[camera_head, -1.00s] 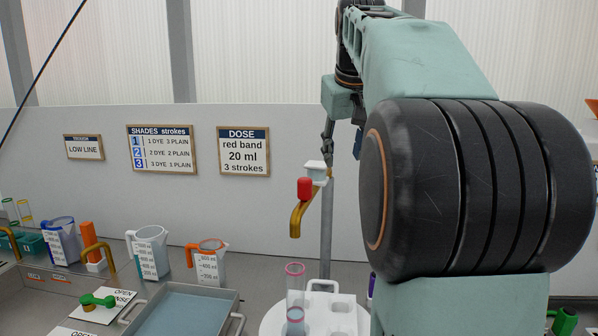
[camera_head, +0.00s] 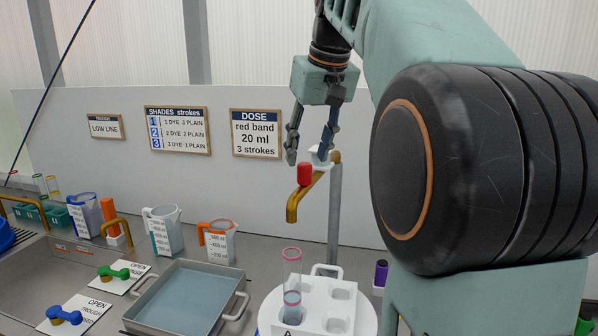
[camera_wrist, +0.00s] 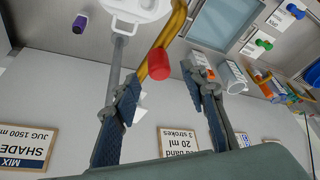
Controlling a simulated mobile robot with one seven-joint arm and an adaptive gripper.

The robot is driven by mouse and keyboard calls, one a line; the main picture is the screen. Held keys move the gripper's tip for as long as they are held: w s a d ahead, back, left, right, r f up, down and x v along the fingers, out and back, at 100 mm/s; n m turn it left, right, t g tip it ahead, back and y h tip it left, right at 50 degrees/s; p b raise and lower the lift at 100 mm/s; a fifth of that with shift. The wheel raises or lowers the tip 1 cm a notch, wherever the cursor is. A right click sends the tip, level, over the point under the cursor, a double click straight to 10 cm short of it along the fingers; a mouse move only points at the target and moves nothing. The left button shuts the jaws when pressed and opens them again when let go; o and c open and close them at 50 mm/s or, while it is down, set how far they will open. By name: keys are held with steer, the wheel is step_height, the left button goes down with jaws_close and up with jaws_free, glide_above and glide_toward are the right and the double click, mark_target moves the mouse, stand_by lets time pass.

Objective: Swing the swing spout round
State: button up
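The swing spout (camera_head: 294,204) is a bent brass pipe on top of a grey post (camera_head: 335,215). Its outlet points down and to the left, above the white rack. A red knob (camera_head: 305,174) stands on the spout, with a white block (camera_head: 319,158) behind it. My gripper (camera_head: 308,158) hangs above the spout with its two fingers apart, and it is empty. In the wrist view the red knob (camera_wrist: 159,64) appears between the spread fingertips (camera_wrist: 163,76), with a gap on both sides. I cannot tell whether a finger touches the white block.
A white rack (camera_head: 349,317) holding a pink-rimmed tube (camera_head: 292,265) stands below the spout. A tray of bluish liquid (camera_head: 244,298), an orange-handled jug (camera_head: 220,247) and a clear jug (camera_head: 164,233) stand left.

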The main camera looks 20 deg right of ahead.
mark_target(305, 164)
steer(key=x, duration=0.5)
steer(key=shift+f, duration=0.1)
jaws_close()
